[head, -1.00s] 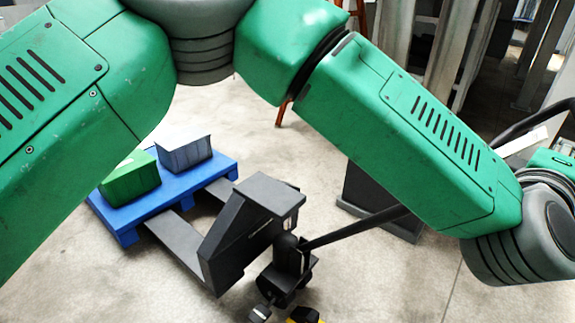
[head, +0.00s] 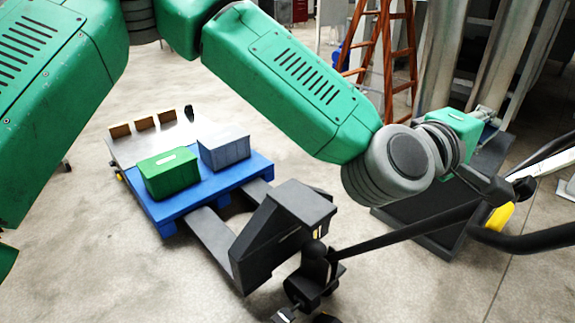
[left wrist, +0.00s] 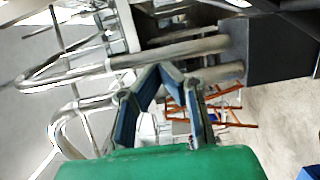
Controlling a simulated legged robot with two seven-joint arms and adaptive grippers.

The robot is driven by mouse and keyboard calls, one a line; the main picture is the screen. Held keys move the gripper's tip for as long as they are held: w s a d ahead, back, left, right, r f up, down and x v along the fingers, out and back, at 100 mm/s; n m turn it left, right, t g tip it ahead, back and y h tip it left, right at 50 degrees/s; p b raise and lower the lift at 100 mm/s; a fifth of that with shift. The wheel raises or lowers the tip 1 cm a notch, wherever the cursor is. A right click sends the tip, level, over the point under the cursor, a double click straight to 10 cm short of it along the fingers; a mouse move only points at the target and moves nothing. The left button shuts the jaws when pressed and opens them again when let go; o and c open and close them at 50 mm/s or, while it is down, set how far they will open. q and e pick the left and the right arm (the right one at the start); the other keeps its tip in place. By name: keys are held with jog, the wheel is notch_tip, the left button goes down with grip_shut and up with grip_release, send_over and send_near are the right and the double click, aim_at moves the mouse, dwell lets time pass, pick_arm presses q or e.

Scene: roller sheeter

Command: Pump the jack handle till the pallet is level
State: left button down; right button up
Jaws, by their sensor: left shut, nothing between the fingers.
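The black pallet jack (head: 275,235) stands on the floor with its forks running under the blue pallet (head: 262,165). A green crate (head: 170,175) and a grey crate (head: 224,150) sit on the pallet. I cannot tell whether the pallet is level. The jack handle (head: 405,228) slants up to the right from its base to a black loop at the right edge. My left gripper (head: 508,190) is beside the handle's upper end, shut and empty; I cannot tell whether it touches. Its fingers meet at the tips in the left wrist view (left wrist: 158,70). My right gripper is not in view.
A wooden ladder (head: 395,60) and tall grey metal beams (head: 465,50) stand behind my left arm. A dark stand (head: 428,238) is on the floor behind the handle. A grey surface with wooden blocks (head: 145,125) lies beyond the pallet. The floor at the front left is clear.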

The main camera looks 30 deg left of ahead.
pick_arm(q)
jog(key=shift+w+a+r+p, duration=0.2)
jog(key=shift+w+a+r, duration=1.05)
jog(key=shift+a, duration=4.3)
jog(key=shift+w+a+r+p, duration=0.25)
jog(key=shift+w+a+r, duration=1)
jog(key=shift+a, duration=4.3)
jog(key=shift+w+a+r+p, duration=0.2)
jog(key=shift+w+a+r, duration=1.05)
jog(key=shift+a, duration=4.3)
jog(key=s+d+p, duration=0.1)
jog(key=s+d, duration=0.1)
jog(key=d, duration=0.4)
